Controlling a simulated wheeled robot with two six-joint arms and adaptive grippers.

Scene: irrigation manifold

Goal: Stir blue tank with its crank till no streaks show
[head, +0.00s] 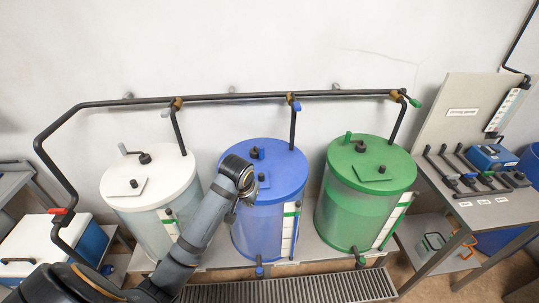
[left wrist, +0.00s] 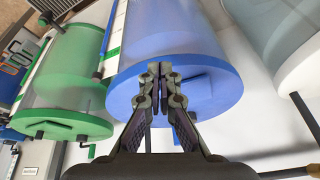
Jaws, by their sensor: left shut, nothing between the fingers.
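The blue tank (head: 262,222) stands in the middle of three lidded tanks. Its blue lid (head: 285,170) carries a crank (head: 257,153) with a dark hub and a blue handle, just behind my gripper. My left gripper (head: 248,190) is over the front left of this lid and hides part of it. In the left wrist view the gripper (left wrist: 160,70) is shut with nothing between its fingertips, in front of the blue lid (left wrist: 215,88). The crank is mostly hidden there behind the fingers. The tank wall (left wrist: 170,35) looks cloudy blue; I cannot make out clear streaks. My right gripper is not seen.
A white-lidded tank (head: 158,183) stands left and a green tank (head: 355,215) right, each with a crank. A black pipe (head: 230,97) with valves runs behind and above. A bench (head: 480,208) with levers is at the right. A floor grate (head: 290,290) lies in front.

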